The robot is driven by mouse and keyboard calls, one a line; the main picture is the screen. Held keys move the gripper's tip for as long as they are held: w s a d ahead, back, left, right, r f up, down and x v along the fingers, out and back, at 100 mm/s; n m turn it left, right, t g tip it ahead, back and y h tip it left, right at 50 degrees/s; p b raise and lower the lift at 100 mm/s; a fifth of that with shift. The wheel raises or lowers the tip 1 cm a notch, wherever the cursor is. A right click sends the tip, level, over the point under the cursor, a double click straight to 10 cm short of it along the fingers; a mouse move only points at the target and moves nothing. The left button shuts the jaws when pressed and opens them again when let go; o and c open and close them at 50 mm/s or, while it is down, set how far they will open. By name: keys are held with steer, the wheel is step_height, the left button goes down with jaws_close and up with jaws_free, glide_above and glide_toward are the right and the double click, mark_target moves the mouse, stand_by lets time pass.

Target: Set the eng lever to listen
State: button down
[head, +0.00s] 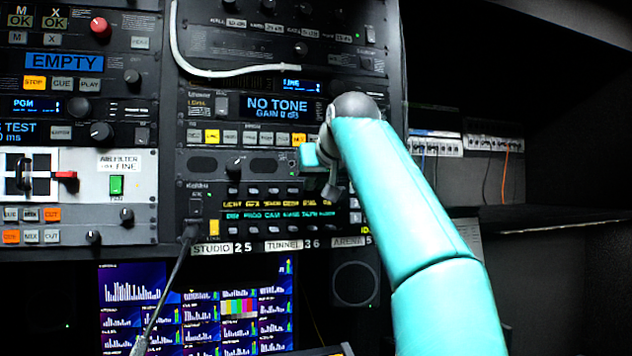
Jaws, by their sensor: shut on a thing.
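The lever panel (262,208) is a dark rack unit low in the middle rack. My gripper (334,190) is at the right part of this panel, reached from the right by my turquoise arm. Its grey fingers are shut on a small part there, which looks like one of the levers. The fingers hide that part and its label, so its setting cannot be seen.
Above the panel are a speaker unit with a knob (236,164) and a NO TONE display (276,106). A black cable (176,272) hangs from the panel's left side. Monitors (196,306) stand below. A dark shelf (555,212) is at right.

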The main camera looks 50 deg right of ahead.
steer(key=c, duration=1.4)
jaws_free()
steer(key=shift+c, duration=0.2)
steer(key=v, duration=1.3)
steer(key=shift+s+a+r, duration=0.15)
steer(key=shift+s+r, duration=0.1)
steer(key=shift+s, duration=0.05)
